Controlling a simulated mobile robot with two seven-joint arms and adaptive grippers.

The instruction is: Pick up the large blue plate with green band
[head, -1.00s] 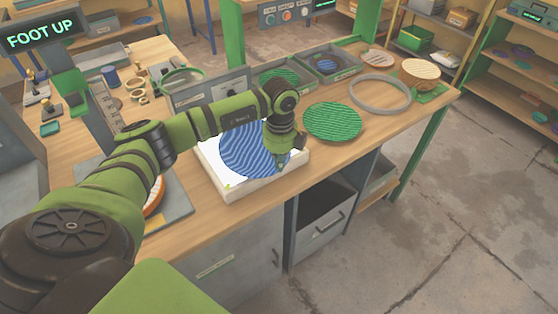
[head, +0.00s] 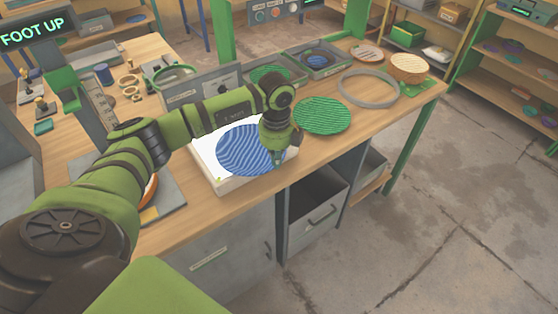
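A large blue plate with wavy lighter stripes (head: 245,150) lies over a white square box-like stand (head: 218,185) on the wooden bench. I cannot make out a green band on it. My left gripper (head: 277,158) points down at the plate's right edge, very close to it or touching it. The fingers are small and partly hidden by the wrist, so I cannot tell if they are closed on the rim. My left forearm covers the stand's far side. My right gripper is not in view.
A green striped plate (head: 322,115) lies to the right, beside a grey ring (head: 368,88). Grey trays holding a green plate (head: 270,76) and a small blue plate (head: 318,61) stand behind. An orange-rimmed item is partly hidden under my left arm. The bench front (head: 235,198) is clear.

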